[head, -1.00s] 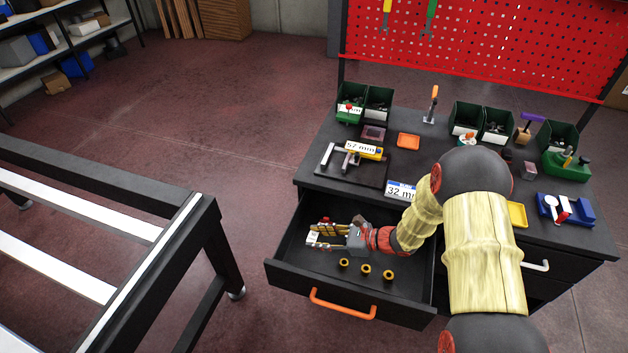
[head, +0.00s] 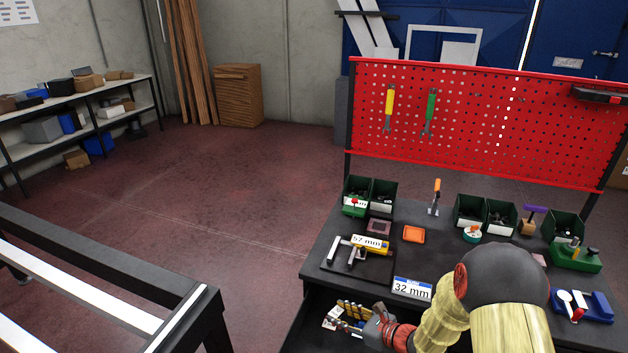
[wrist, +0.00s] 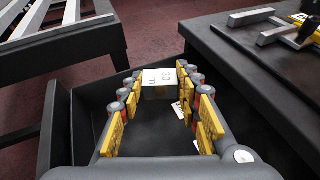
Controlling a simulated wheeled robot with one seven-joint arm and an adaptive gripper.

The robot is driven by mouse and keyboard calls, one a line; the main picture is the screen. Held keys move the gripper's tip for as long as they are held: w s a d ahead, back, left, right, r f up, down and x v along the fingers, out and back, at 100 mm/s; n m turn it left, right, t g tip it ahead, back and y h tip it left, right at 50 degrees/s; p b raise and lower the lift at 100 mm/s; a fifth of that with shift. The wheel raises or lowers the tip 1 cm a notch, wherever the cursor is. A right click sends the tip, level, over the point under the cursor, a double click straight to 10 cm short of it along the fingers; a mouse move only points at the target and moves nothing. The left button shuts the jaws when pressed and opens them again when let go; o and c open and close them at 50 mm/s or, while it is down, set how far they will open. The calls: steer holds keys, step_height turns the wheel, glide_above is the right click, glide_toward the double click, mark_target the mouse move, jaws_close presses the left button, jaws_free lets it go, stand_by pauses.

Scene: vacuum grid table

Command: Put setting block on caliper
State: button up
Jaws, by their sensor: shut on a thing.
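The setting block (wrist: 158,84) is a small pale block marked with what reads as 30 and part of an m. My gripper (wrist: 160,80) is shut on it between its yellow-padded fingertips, over the open drawer. In the head view, my gripper (head: 350,314) reaches into the drawer area from the right, with the block's pale face (head: 330,318) at its fingertips. The caliper (head: 352,250) lies on a dark plate on the bench top, with a yellow 57 mm display. Part of it shows at the upper right in the wrist view (wrist: 270,30).
The dark drawer (wrist: 60,125) surrounds my gripper, and its side wall stands close at the left. The bench edge rises at the right. A 32 mm card (head: 412,288) stands near the caliper. An orange tray (head: 414,234) and green bins (head: 383,193) sit behind.

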steer(key=d+r+m+t+h+b, duration=0.35)
steer(key=d+r+m+h, duration=0.25)
steer(key=d+r, duration=0.55)
steer(key=w+d+m+t+h+p, duration=0.1)
steer(key=w+d+m+h+p, duration=0.2)
steer(key=d, duration=1.1)
steer(key=w+d+m+h+p, duration=0.15)
steer(key=d+p, duration=0.35)
steer(key=d, duration=0.9)
steer(key=shift+n+y, duration=0.65)
steer(key=shift+n, duration=0.1)
steer(key=w+d+f, duration=0.2)
steer(key=w, duration=0.3)
steer(key=w+d+f+b, duration=0.1)
steer(key=w+d+f, duration=0.1)
steer(key=w, duration=0.3)
steer(key=w+d+f, duration=0.2)
steer(key=w, duration=0.3)
steer(key=shift+d+f+b, duration=0.1)
steer(key=shift+f+b, duration=0.2)
steer(key=shift+b, duration=0.05)
steer(key=shift+w+d+f, duration=0.1)
steer(key=shift+w+f, duration=0.15)
steer(key=shift+w+f+b, duration=0.15)
steer(key=shift+f+b, duration=0.2)
steer(key=shift+f, duration=1.3)
